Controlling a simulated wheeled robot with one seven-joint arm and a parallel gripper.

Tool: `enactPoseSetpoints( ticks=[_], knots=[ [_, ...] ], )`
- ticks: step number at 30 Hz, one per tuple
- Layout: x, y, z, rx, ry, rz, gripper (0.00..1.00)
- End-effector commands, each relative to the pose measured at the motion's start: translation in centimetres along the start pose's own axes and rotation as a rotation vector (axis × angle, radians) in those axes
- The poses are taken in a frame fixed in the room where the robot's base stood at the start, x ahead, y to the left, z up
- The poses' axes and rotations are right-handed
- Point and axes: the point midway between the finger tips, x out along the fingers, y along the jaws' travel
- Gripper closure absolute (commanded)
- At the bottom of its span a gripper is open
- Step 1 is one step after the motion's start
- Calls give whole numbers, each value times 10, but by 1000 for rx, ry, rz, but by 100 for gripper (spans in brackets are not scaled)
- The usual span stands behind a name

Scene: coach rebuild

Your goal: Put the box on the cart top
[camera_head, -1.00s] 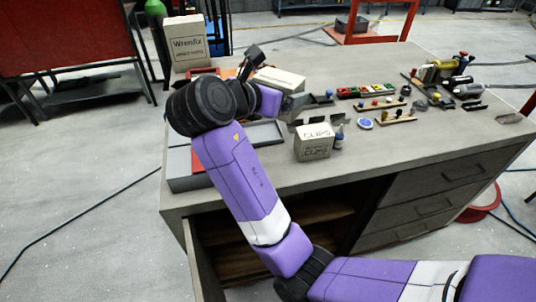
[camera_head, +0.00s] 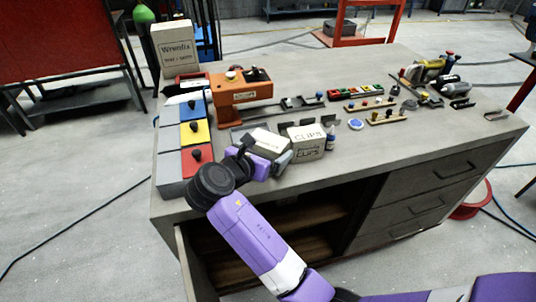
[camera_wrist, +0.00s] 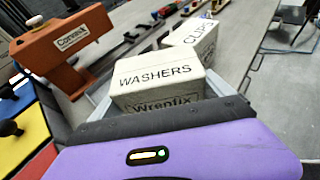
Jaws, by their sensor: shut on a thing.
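A small pale box marked WASHERS (camera_wrist: 165,78) is held in my gripper (camera_wrist: 168,95), with a grey jaw along each side in the wrist view. In the head view the same box (camera_head: 267,140) is above the front part of the grey bench, and my gripper (camera_head: 272,149) is shut on it. A second pale box, marked CLIPS (camera_head: 307,140), stands just right of it; it also shows behind the held box in the wrist view (camera_wrist: 195,38). Whether the two boxes touch is unclear. No cart top is clearly identifiable.
Small parts and tools lie at right. A red frame (camera_head: 372,35) stands beyond the bench on open floor.

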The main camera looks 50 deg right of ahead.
Motion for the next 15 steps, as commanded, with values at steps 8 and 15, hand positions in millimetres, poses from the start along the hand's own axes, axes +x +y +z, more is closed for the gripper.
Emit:
enactPoseSetpoints(
  ticks=[8,15],
  knots=[
    [7,0,-16,2,-2,1,72],
    [7,0,-16,1,-1,1,72]
  ],
)
